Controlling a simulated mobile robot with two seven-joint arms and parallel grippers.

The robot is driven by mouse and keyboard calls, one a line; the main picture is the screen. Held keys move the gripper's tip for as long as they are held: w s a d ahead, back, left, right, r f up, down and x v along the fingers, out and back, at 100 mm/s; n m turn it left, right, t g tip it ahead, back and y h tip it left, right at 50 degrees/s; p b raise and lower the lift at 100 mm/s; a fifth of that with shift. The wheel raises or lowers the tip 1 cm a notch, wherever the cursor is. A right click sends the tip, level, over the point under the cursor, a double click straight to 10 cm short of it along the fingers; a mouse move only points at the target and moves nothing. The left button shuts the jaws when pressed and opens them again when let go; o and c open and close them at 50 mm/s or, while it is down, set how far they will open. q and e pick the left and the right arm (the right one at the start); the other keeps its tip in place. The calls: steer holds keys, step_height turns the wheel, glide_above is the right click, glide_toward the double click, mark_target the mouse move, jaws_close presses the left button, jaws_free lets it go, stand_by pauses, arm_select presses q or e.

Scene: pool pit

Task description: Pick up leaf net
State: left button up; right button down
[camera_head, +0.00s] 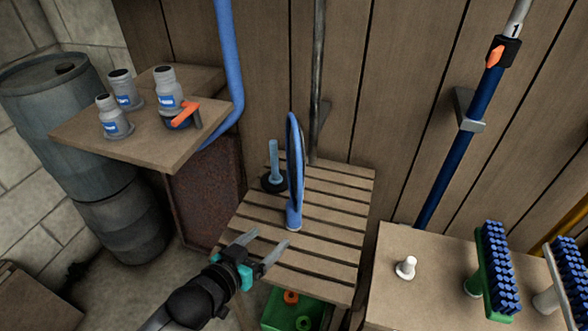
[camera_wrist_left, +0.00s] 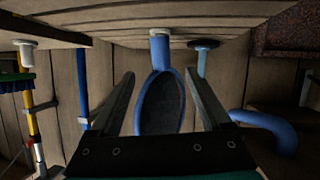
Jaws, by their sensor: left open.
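The leaf net (camera_head: 295,175) has a blue oval hoop with a dark mesh and a short blue handle end. It stands upright on a slatted wooden table (camera_head: 328,255), and in the head view it is seen nearly edge-on. My left gripper (camera_head: 266,241) is open and empty, in front of the net and a little lower left of its base. In the left wrist view the picture is upside down, and the net (camera_wrist_left: 160,105) shows between the two open fingers, beyond them. My right gripper is in neither view.
A blue-handled tool with a dark round base (camera_head: 273,172) stands just behind the net. A bench (camera_head: 390,285) with brushes is at right. A green crate (camera_head: 283,310) sits below.

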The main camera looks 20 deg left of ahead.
mark_target(290, 218)
arm_select(q)
steer(key=b+x, duration=0.2)
steer(key=x, duration=0.6)
steer(key=shift+b, duration=0.35)
steer(key=shift+w+d+f, duration=0.15)
steer(key=shift+w+f, duration=0.05)
steer(key=shift+w, duration=0.15)
steer(key=shift+w+f+b, duration=0.15)
steer(key=shift+w+b, duration=0.25)
steer(key=shift+w, duration=0.15)
steer(key=b+x, duration=0.1)
steer(key=x, duration=0.2)
steer(key=shift+w+d+b, duration=0.1)
steer(key=shift+w+b, duration=0.3)
steer(key=shift+w+f, duration=0.1)
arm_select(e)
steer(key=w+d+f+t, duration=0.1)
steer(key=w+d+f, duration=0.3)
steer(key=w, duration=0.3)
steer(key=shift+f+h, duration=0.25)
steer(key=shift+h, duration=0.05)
arm_select(q)
steer(key=shift+c, duration=0.3)
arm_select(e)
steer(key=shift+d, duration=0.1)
